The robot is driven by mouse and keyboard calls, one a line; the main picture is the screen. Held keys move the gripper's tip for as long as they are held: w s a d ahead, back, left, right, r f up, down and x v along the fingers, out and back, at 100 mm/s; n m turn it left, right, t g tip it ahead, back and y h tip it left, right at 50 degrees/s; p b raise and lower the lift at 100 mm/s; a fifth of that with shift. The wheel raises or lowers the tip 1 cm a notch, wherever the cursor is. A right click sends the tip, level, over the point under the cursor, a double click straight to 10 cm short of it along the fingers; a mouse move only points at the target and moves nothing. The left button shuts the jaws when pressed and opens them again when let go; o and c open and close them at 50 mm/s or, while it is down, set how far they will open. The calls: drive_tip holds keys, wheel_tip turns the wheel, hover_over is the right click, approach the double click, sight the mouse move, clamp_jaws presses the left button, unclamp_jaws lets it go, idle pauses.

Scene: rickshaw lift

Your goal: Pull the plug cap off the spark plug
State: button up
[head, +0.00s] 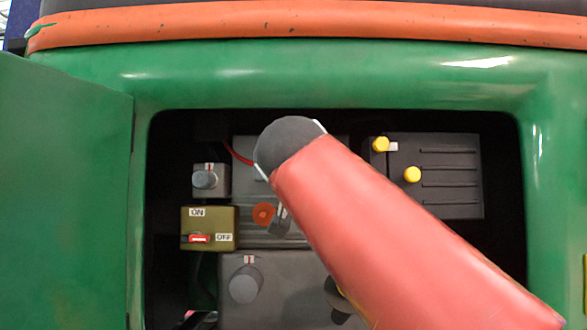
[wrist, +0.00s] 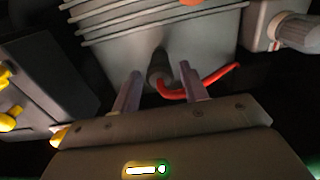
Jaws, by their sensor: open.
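The dark plug cap (wrist: 158,66) shows in the wrist view against the grey ribbed engine block (wrist: 205,45), with a red cable (wrist: 205,87) bending off to the right. The spark plug under the cap cannot be made out. My gripper (wrist: 160,71) is open, with one finger on each side of the cap and a visible gap to both. Whether the fingers reach the cap's depth is unclear. In the head view my red arm hides the cap and gripper; only part of the red cable (head: 237,155) shows.
The green compartment holds a box with an ON/OFF switch (head: 199,239), a grey knob (head: 205,179), a lower dark box with a knob (head: 245,285), and a battery (head: 450,175) with yellow terminals. An orange round part (head: 263,213) sits near my arm. A green door stands at left.

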drive_tip(key=shift+c, duration=0.3)
drive_tip(key=c, duration=0.7)
drive_tip(key=shift+s, duration=0.15)
drive_tip(key=shift+s+a+b, duration=0.1)
drive_tip(key=shift+s+b, duration=0.6)
drive_tip(key=shift+s, duration=1.2)
drive_tip(key=shift+f, duration=0.15)
